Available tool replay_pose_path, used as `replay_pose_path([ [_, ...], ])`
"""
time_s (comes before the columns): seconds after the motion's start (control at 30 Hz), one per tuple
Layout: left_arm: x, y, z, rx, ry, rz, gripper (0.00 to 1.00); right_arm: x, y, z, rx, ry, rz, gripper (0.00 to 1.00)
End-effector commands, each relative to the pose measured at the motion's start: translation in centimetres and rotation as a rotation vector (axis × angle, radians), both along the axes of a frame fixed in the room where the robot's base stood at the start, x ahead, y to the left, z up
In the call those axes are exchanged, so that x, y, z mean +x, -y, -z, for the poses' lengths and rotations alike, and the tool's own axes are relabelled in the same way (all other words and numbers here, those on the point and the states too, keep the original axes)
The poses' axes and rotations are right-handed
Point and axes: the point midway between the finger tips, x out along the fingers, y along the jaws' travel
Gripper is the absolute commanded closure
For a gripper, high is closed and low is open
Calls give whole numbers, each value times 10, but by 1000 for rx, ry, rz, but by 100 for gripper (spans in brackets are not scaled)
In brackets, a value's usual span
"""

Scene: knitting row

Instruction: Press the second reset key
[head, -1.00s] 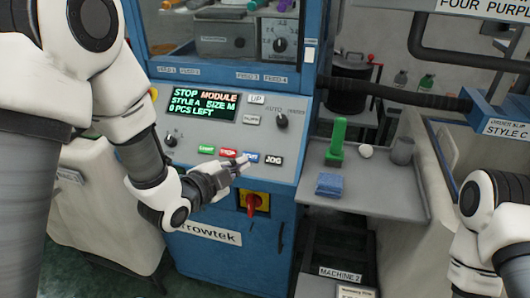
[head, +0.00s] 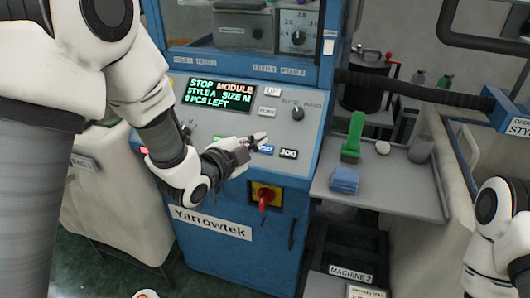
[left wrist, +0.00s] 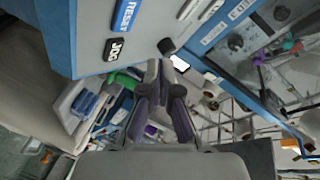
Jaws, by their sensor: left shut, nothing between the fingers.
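The blue reset key (head: 266,149) sits in the lower key row of the machine's sloped panel, partly covered by my left gripper (head: 261,138) in the head view. In the left wrist view the key (left wrist: 124,14) reads RESET, at the top left, beside the black JOG key (left wrist: 115,48). The JOG key (head: 288,153) is right of it in the head view. My left gripper is shut and empty, its tips by the reset key's upper edge; contact cannot be told. It also shows in the wrist view (left wrist: 158,66). My right gripper is out of view.
The display (head: 219,94) reads STOP MODULE, STYLE A, SIZE M. An UP key (head: 272,91) and a selector knob (head: 297,113) are above the key row. A red switch (head: 265,197) is below. A side shelf (head: 400,194) holds a green object (head: 353,137) and blue cloth (head: 345,180).

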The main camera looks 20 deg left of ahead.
Motion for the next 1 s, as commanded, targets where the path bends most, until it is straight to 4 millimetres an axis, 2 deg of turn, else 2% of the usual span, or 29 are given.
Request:
replay_pose_path([
  [0.03, 5, 0, 10, 0, 0, 0, 100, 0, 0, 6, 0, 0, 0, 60],
  [0.13, 13, 1, 22, 1, 0, 0, 100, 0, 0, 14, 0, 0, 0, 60],
  [0.3, 24, 1, 33, 1, -1, 1, 100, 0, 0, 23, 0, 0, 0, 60],
  [1.0, 27, 1, 34, 0, 0, 0, 100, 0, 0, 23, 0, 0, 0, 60],
])
